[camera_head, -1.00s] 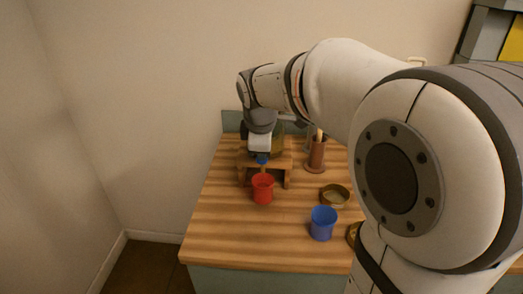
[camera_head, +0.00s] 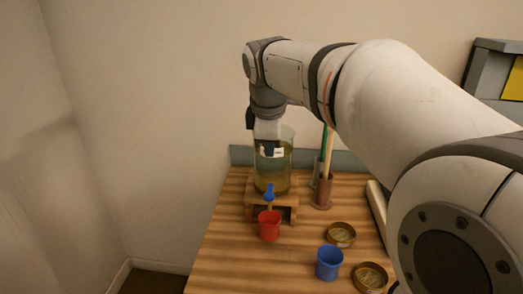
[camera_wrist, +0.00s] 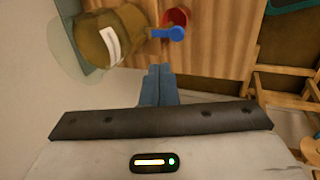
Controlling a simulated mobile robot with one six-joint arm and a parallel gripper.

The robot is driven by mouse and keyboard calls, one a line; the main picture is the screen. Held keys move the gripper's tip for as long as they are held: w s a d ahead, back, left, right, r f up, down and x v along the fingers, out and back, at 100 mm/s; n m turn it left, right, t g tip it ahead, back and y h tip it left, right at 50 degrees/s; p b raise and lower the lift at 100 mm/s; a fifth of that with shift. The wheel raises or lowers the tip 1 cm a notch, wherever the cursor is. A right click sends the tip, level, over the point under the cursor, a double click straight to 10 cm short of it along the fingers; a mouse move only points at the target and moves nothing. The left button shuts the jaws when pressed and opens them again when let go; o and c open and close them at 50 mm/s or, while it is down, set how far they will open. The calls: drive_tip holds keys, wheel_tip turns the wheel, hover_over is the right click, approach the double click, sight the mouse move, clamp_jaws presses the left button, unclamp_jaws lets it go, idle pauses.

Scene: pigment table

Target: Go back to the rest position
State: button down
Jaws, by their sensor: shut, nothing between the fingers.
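My gripper (camera_wrist: 158,84) is shut and empty, with its two blue-grey fingers together in the wrist view. In the head view my gripper (camera_head: 270,150) hangs from the arm in front of the upper part of a glass dispenser (camera_head: 272,178). The dispenser holds a yellowish liquid and stands on a small wooden stand (camera_head: 286,205). Its blue tap (camera_head: 269,191) points forward above a red cup (camera_head: 269,226). The wrist view also shows the dispenser (camera_wrist: 118,38) at upper left, the blue tap (camera_wrist: 172,33) and part of the red cup (camera_wrist: 174,16).
A blue cup (camera_head: 329,263) and two round brass-coloured dishes (camera_head: 341,235) (camera_head: 370,277) stand on the wooden table (camera_head: 235,262). A brown holder (camera_head: 323,190) with upright sticks stands behind. The table's front left is clear.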

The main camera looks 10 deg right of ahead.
drive_tip(key=s+d+f+m+g+y, duration=0.1)
drive_tip(key=s+f+m, duration=1.3)
drive_tip(key=s+f, duration=0.3)
drive_tip(key=shift+s, duration=1.2)
drive_tip(key=shift+d, duration=0.1)
idle(1.0)
